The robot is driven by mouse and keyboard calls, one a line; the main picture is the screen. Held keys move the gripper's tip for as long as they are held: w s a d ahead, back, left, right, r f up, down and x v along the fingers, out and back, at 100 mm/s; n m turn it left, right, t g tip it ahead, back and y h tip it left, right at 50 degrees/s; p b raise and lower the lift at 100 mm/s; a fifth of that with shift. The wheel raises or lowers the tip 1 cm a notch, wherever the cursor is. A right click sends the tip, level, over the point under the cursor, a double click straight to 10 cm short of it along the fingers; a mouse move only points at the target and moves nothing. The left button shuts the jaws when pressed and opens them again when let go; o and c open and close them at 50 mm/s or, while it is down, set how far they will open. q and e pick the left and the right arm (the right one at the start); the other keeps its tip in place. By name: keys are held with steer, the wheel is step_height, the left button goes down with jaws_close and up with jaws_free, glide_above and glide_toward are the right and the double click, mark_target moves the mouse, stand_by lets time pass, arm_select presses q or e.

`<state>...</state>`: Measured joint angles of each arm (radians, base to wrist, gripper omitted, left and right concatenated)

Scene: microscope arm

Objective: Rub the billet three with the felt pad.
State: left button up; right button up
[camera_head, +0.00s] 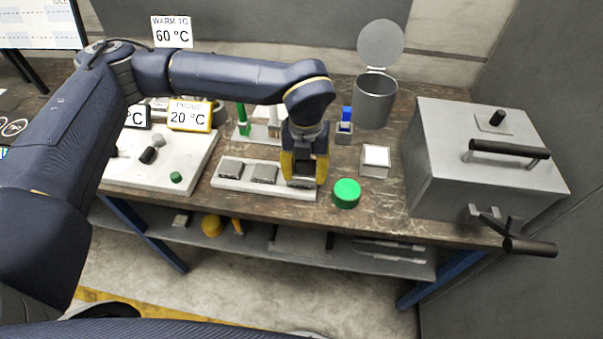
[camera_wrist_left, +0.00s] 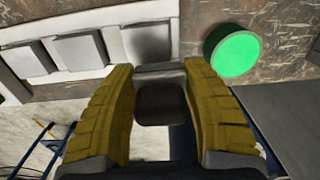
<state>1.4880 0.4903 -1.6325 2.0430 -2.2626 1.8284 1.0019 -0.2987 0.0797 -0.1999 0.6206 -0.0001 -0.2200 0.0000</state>
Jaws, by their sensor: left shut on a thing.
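Three grey billets sit in a row in a pale tray (camera_head: 228,184). The left one (camera_head: 231,167) and the middle one (camera_head: 264,173) show clearly in the head view. The right-hand one, billet three (camera_wrist_left: 148,42), shows in the wrist view just beyond my fingertips. My left gripper (camera_head: 304,172) points down over the right end of the tray. Its yellow fingers are shut on a dark grey block (camera_wrist_left: 160,102), apparently the felt pad. Whether the pad touches billet three is hard to tell. My right gripper is not in view.
A green round button (camera_head: 346,192) stands right of the tray. Behind it are a white-topped box (camera_head: 375,161) and an open metal canister (camera_head: 375,103). A large grey box (camera_head: 485,165) with handles fills the right. A pale board (camera_head: 150,183) lies left.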

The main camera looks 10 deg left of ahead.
arm_select(q)
steer(key=shift+s+r, duration=0.1)
steer(key=shift+r, duration=2.75)
